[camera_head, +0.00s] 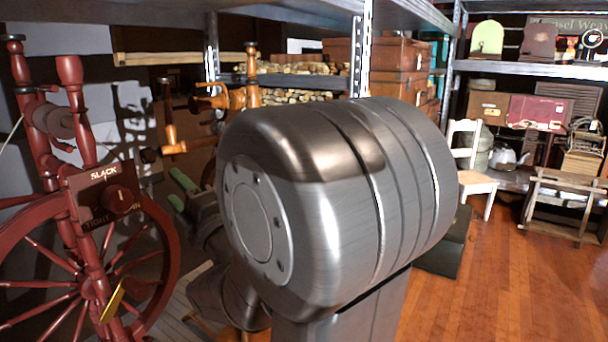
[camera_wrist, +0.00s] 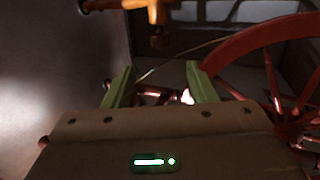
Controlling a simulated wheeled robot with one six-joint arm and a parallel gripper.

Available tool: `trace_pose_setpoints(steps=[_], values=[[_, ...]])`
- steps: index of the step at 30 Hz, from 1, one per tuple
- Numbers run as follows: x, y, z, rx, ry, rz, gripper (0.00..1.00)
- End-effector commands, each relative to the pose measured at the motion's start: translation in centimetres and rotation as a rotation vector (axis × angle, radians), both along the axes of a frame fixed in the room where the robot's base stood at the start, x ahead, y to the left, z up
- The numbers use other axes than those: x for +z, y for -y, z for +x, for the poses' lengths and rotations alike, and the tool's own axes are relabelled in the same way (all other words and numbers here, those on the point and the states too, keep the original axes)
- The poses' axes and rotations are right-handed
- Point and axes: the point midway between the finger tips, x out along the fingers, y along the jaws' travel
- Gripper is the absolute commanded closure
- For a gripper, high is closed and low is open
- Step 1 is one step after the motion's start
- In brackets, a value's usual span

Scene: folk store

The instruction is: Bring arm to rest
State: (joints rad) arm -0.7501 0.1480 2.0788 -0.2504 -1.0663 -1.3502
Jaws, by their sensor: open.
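My gripper (camera_head: 172,184) shows in the head view left of my large grey arm joint, with its two green fingers apart. In the wrist view my gripper (camera_wrist: 158,66) is open, with nothing seen held between the fingers. My arm joint fills the middle of the head view and hides part of the wrist and what is behind it. A dark red spinning wheel (camera_head: 96,238) stands to the left of the gripper. Its rim (camera_wrist: 250,45) also shows at the right of the wrist view, beyond the fingers. I cannot tell the exact gap between them.
A brown box with a knob (camera_head: 121,199), lettered "SLACK", is on the spinning wheel. An orange wooden device (camera_head: 230,98) stands behind the gripper. A white chair (camera_head: 478,188) and loaded shelves (camera_head: 530,70) are at the right. The wooden floor (camera_head: 500,280) at front right is clear.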

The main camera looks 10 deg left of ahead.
Motion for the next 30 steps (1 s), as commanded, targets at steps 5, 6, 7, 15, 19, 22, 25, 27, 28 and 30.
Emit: trace_pose_setpoints(steps=[5,6,7,15,19,22,25,27,28,30], values=[[0.9,-2.0,1.2,0.001,0.0,0.001,0.48],[1.1,-2.5,1.6,0.001,0.001,0.001,0.48],[1.3,-3.0,1.9,0.001,0.001,0.001,0.48],[3.2,-6.9,4.5,0.001,0.001,0.001,0.48],[4.0,-8.5,5.6,0.001,0.001,0.001,0.48],[4.5,-9.5,6.2,0.001,0.0,0.0,0.48],[4.9,-10.2,6.7,0.001,0.0,0.0,0.48],[5.2,-10.3,6.8,0.0,-0.003,-0.003,0.48],[5.2,-10.3,6.8,0.0,-0.005,-0.006,0.48],[5.1,-10.3,6.7,0.001,-0.007,-0.012,0.48]])
